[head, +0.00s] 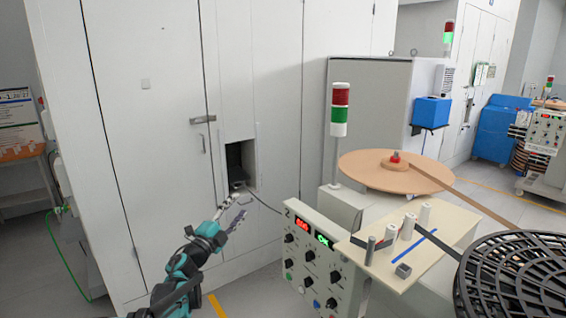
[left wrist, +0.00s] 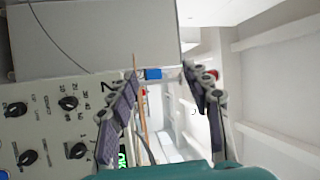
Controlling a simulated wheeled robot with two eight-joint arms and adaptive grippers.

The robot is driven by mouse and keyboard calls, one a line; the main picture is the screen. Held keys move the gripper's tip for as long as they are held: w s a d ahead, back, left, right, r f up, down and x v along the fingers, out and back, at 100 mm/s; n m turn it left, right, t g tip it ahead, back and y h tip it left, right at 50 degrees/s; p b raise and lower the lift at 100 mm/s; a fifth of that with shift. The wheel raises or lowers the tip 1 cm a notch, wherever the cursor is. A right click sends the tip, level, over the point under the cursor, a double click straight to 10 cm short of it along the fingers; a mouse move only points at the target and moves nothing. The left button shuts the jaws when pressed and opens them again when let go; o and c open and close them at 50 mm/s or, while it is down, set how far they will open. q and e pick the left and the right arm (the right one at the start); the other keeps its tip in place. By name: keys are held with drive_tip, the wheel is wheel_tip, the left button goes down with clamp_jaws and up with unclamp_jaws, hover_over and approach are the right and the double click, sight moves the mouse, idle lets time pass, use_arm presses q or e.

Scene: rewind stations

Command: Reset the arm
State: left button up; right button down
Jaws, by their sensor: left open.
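My left arm comes in from the bottom left of the head view. Its gripper (head: 238,207) is raised in front of the white cabinet, left of the control panel. In the left wrist view the two fingers (left wrist: 160,95) stand apart with nothing between them. The control panel (head: 318,262) with knobs and lit displays stands to the right of the gripper in the head view. It also shows at the left of the left wrist view (left wrist: 45,135). My right gripper is not in either view.
A tall white cabinet (head: 150,130) with a dark opening stands behind the gripper. A rewind station has a flat tan roll (head: 385,172), a cream plate with rollers (head: 450,235) and a black slotted reel (head: 515,275). A red and green signal light (head: 340,108) rises behind the panel.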

use_arm(q)
drive_tip(key=s+a+r+n+t+y, duration=0.2)
drive_tip(key=s+a+r+n+y, duration=0.25)
drive_tip(key=n+y, duration=0.2)
drive_tip(key=s+a+f+n+g+y, duration=0.1)
drive_tip(key=s+a+n+g+y, duration=0.35)
drive_tip(key=s+n, duration=0.45)
drive_tip(key=s+d+f+n+g, duration=0.1)
drive_tip(key=s+d+f+g, duration=0.1)
drive_tip(key=s+f, duration=0.5)
drive_tip(key=s+d+f+n+g+h, duration=0.1)
drive_tip(key=s+f+g, duration=0.3)
drive_tip(key=s, duration=0.9)
drive_tip(key=s+d+f+n+g, duration=0.3)
drive_tip(key=s+f, duration=0.7)
drive_tip(key=shift+s+d+h, duration=0.15)
drive_tip(key=shift+d+h, duration=0.1)
drive_tip(key=shift+h, duration=0.05)
